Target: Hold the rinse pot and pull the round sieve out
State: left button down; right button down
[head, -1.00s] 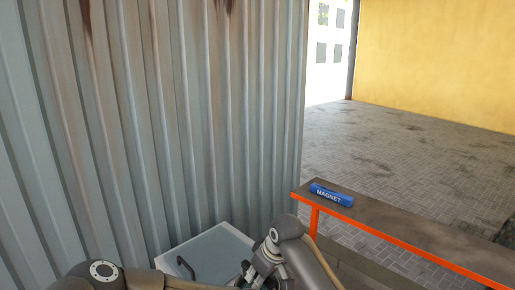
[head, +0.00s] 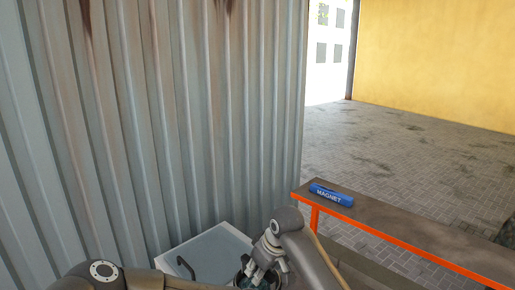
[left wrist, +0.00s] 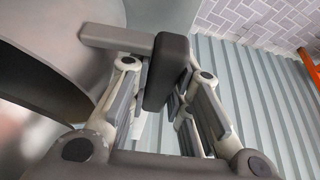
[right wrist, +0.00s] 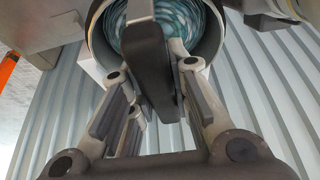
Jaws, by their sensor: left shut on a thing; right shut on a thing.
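My right gripper (head: 262,268) is at the bottom of the head view. In the right wrist view, it (right wrist: 155,100) is shut on a dark handle (right wrist: 148,60). Behind that handle is the round sieve (right wrist: 165,22), with teal, swirled contents inside a grey rim. In the left wrist view, my left gripper (left wrist: 172,100) is shut on another dark handle (left wrist: 165,70), on a grey bar beside the large curved grey wall of the rinse pot (left wrist: 65,50). The head view shows only a sliver of rim and teal; how far the sieve stands out of the pot is hidden.
A pale, flat-topped surface (head: 205,250) with a dark curved tap or handle (head: 186,268) lies left of my right gripper. A corrugated metal wall (head: 170,120) stands close behind.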

pick_arm(q)
jog(key=c, duration=1.3)
grip_release()
jog(key=shift+o, duration=0.2)
pick_arm(e)
jog(key=shift+r+p, duration=0.45)
jog(key=shift+r, duration=0.05)
notch_tip(320, 180, up, 6)
jog(key=p, duration=0.5)
jog(key=shift+f+p, duration=0.15)
jog(key=shift+p, duration=0.2)
pick_arm(q)
jog(key=w+a+r+v, duration=0.1)
jog(key=v, duration=1.7)
jog(key=shift+w+a, duration=0.35)
jog(key=shift+f, duration=0.1)
pick_arm(e)
jog(key=shift+f, duration=0.1)
